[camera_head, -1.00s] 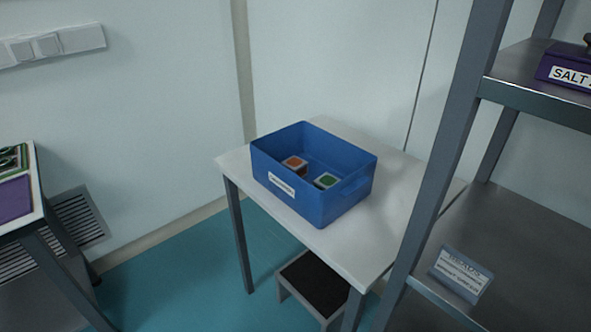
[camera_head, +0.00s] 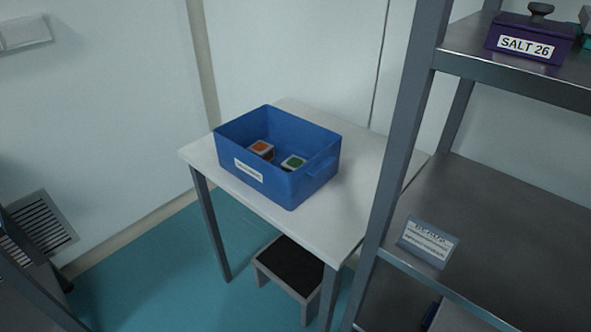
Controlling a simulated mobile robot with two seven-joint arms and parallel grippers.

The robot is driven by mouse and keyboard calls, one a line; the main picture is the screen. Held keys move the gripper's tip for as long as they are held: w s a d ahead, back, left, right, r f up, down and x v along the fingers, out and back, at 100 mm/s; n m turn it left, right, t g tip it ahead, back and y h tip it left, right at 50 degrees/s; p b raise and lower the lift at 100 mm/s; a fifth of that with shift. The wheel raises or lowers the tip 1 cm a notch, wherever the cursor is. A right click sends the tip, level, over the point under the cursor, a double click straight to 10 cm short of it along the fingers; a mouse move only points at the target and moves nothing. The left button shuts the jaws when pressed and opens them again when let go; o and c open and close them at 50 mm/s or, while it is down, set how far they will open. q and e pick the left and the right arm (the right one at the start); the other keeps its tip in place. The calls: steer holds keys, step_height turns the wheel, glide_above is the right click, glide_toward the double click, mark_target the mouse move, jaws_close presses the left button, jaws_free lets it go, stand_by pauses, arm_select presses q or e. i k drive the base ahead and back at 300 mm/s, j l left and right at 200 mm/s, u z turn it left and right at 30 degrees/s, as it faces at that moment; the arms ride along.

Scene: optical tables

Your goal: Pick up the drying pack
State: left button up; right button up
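A blue bin (camera_head: 318,178) with a white label stands on a small white table. Inside it lie a small box with an orange top (camera_head: 262,148) and a small box with a green top (camera_head: 293,162). The label on the bin is too small to read, and I cannot tell whether either box is the drying pack. Neither of my grippers shows in the head view.
The white table (camera_head: 345,225) has free room right of the bin. A black-topped step stool (camera_head: 290,264) stands beneath it. A metal shelf rack (camera_head: 500,215) at the right holds a purple box marked SALT 26 (camera_head: 525,46) and a sign (camera_head: 428,243).

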mark_target(265, 150)
steer(key=j+z, duration=0.1)
steer(key=z, duration=0.35)
steer(key=j+z, duration=0.1)
steer(key=z, duration=0.4)
steer(key=j+z, duration=0.1)
steer(key=z, duration=0.35)
steer(key=j+z, duration=0.45)
steer(key=k+j+z, duration=0.2)
steer(key=j+z, duration=0.3)
steer(key=k+j+z, duration=0.15)
steer(key=k+j, duration=0.15)
steer(key=j, duration=0.15)
steer(key=k+j+z, duration=0.15)
steer(key=k+j, duration=0.15)
steer(key=j, duration=0.15)
